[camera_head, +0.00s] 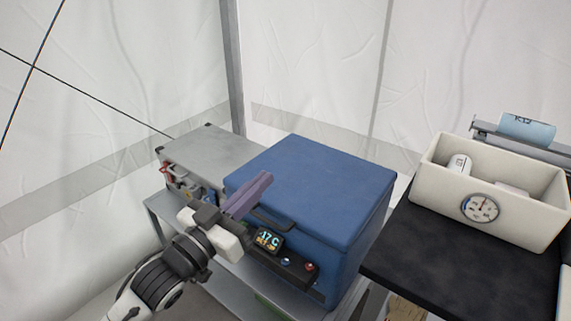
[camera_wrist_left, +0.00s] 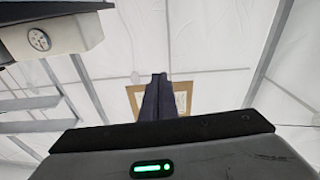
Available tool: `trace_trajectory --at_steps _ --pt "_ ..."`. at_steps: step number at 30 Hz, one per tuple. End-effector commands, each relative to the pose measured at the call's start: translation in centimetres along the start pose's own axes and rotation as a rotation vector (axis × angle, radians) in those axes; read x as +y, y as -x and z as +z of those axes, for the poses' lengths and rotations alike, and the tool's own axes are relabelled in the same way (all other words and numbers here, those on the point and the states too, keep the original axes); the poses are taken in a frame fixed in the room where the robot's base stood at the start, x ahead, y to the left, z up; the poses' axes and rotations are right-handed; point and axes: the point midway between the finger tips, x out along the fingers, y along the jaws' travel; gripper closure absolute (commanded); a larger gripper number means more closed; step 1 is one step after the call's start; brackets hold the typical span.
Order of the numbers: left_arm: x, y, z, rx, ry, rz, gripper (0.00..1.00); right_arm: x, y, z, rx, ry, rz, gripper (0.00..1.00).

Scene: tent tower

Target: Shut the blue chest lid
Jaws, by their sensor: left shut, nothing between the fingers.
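The blue chest (camera_head: 345,268) stands on a metal stand in the middle of the head view. Its lid (camera_head: 325,185) lies flat on the body and looks closed, with no gap visible along the front or right side. A dark handle (camera_head: 268,219) sits at the lid's front edge. My left gripper (camera_head: 265,179) is shut and empty, its fingers over the lid's front left corner. Whether they touch the lid cannot be told. In the left wrist view the fingers (camera_wrist_left: 159,78) are together. The chest does not show there. My right gripper is not seen.
A display panel (camera_head: 269,240) with knobs is on the chest's front. A grey metal case (camera_head: 213,152) stands close on the left. A cream bin (camera_head: 443,196) with a round gauge stands on a black table (camera_head: 425,243) to the right. White tent walls are behind.

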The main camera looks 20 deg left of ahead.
Motion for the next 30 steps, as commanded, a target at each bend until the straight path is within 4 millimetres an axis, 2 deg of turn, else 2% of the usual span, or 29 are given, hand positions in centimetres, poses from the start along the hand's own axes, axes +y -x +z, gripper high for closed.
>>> trace_trajectory --at_steps 5,16,18,23,30 --pt "0.0 -2.6 -0.1 0.003 0.000 0.000 1.00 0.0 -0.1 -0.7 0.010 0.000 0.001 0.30" --pt "0.0 -9.8 0.0 0.000 0.000 -0.001 1.00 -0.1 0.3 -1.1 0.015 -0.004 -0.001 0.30" --pt "0.0 -9.2 1.6 -0.008 0.001 -0.003 1.00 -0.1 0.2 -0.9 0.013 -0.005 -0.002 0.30" --pt "0.0 -8.5 3.3 -0.006 0.001 -0.002 1.00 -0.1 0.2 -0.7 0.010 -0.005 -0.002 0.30" --pt "0.0 -8.2 4.0 -0.003 0.000 -0.001 1.00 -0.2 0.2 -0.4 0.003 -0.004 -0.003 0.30"
